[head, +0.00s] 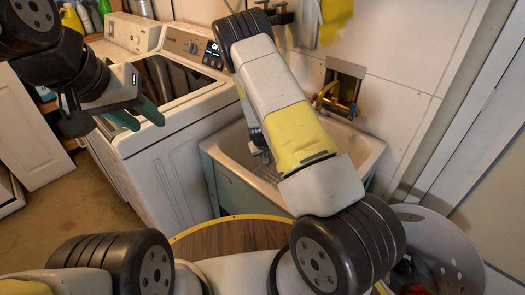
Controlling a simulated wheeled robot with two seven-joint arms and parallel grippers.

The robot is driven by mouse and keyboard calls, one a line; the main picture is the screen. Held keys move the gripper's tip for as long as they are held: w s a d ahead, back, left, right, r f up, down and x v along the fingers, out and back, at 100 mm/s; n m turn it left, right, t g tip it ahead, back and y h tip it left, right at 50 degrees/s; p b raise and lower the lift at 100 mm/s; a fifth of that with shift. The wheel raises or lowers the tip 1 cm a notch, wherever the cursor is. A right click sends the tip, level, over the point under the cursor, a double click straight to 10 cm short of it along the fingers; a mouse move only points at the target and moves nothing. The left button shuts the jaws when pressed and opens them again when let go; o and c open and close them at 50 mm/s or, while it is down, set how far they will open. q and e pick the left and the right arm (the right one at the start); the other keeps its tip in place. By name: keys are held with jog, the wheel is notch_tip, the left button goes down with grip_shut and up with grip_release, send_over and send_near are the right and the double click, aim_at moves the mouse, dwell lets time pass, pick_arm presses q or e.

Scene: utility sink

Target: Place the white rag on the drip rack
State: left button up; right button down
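A pale, whitish hanging thing (306,22) shows at the top beside a yellow cloth; I cannot tell whether it is the white rag. No other white rag is clearly visible. I cannot make out the drip rack for sure; my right arm covers much of the sink (375,150). My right arm reaches up and folds down over the sink.
A white washer (165,135) stands left of the sink. A brass faucet (328,97) sits in a wall recess behind it. A yellow cloth (335,20) hangs above. A perforated white basket (440,245) stands at lower right. Bottles (75,17) stand at upper left; open floor is at left.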

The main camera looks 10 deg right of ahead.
aim_at(267, 166)
jog(key=shift+f, duration=3)
jog(key=shift+f, duration=0.1)
jog(key=c, duration=1.3)
grip_release()
jog(key=shift+o, duration=0.2)
